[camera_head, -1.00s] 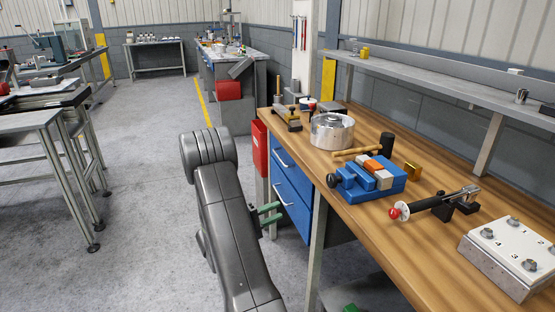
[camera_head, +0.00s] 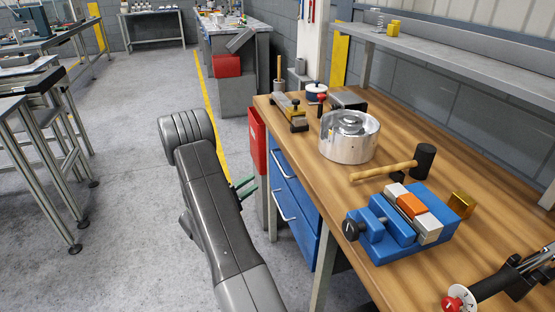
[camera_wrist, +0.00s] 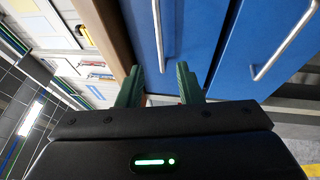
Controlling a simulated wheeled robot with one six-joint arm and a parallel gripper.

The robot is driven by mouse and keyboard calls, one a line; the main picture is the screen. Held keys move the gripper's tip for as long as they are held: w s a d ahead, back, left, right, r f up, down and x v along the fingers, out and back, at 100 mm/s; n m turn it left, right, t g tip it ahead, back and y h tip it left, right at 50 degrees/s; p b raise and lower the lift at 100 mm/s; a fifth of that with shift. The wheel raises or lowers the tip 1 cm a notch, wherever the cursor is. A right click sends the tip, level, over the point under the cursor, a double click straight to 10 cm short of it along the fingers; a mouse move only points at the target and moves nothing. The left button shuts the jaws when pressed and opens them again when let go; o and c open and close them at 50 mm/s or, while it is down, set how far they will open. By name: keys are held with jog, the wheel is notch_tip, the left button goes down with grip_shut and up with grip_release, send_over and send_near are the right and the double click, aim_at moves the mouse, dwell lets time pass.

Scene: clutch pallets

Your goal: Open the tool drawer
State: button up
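Two blue drawers sit under the wooden workbench, an upper drawer (camera_head: 291,178) and a lower drawer (camera_head: 301,234). Both look shut. Each has a silver bar handle: the upper handle (camera_head: 266,158) and the lower handle (camera_head: 283,206). My gripper (camera_head: 246,187) is in front of the drawer fronts, apart from them. In the wrist view its green fingers (camera_wrist: 160,85) are open and empty. The upper handle (camera_wrist: 161,35) lies ahead, in line with the gap between the fingers. The lower handle (camera_wrist: 283,40) is off to the right there. No drawer label is readable.
The workbench (camera_head: 345,200) holds a blue vise (camera_head: 385,240), a mallet (camera_head: 423,161) and a metal cylinder (camera_head: 349,138). A red bin (camera_head: 257,141) hangs at the bench's far end, close beyond the drawers.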

aim_at(279, 163)
jog(key=p+x, duration=0.1)
jog(key=x, duration=1.2)
jog(key=shift+d+r, duration=0.1)
jog(key=shift+d, duration=0.1)
jog(key=shift+c, duration=0.4)
grip_shut()
